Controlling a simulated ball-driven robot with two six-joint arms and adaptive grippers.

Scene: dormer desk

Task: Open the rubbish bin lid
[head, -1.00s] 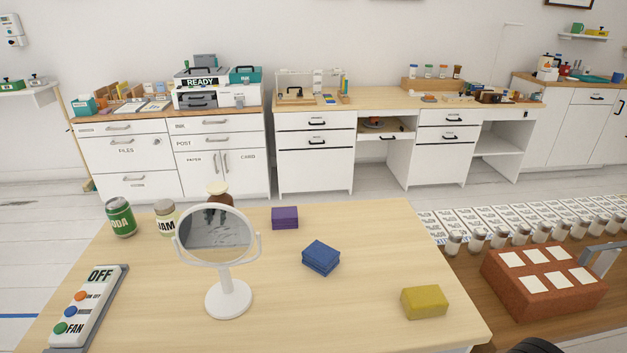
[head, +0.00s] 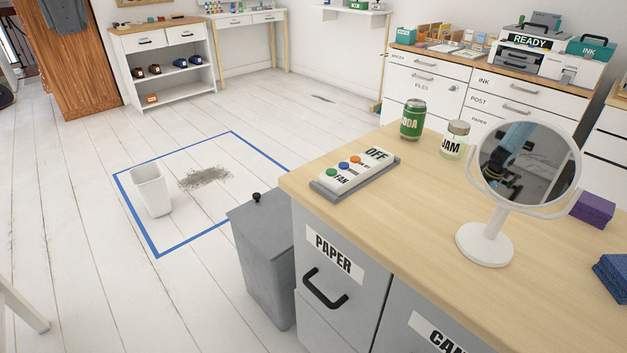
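A grey bin (head: 265,265) with a flat lid (head: 262,210) stands on the floor against the left end of the desk. A small black knob (head: 257,197) sits on top of the lid. The lid looks shut, and the desk hides part of its right side. A smaller white waste basket (head: 152,190) with an open top stands inside a blue floor outline. Neither of my grippers is in view. The round mirror shows a dark reflection that looks like part of me.
The desk (head: 400,210) holds a FAN switch panel (head: 353,172), a soda can (head: 413,120), a jam jar (head: 455,140) and a mirror (head: 528,165). A drawer marked PAPER (head: 338,275) faces front.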

